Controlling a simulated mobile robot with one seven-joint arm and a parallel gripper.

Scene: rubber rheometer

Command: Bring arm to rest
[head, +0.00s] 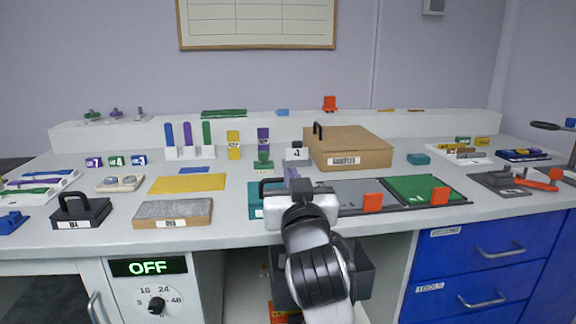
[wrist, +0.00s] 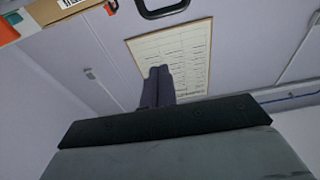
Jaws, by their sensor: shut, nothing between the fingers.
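My arm rises from the bottom middle of the head view, in front of the bench (head: 235,240). Its white wrist part covers some of the teal tray behind it. In the wrist view my gripper (wrist: 160,72) shows as two dark fingers close together, shut and empty. They point toward the wall with the framed chart (wrist: 180,55), which also shows in the head view (head: 257,22). In the head view the fingers are mostly hidden by the wrist.
A cardboard box (head: 350,148) stands behind my arm. A black handled block (head: 80,212) and a grey slab (head: 172,212) lie left. Grey and green mats (head: 425,188) with orange tabs lie right. Blue drawers (head: 470,262) are below right. A dark open bin (head: 358,270) is beside my arm.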

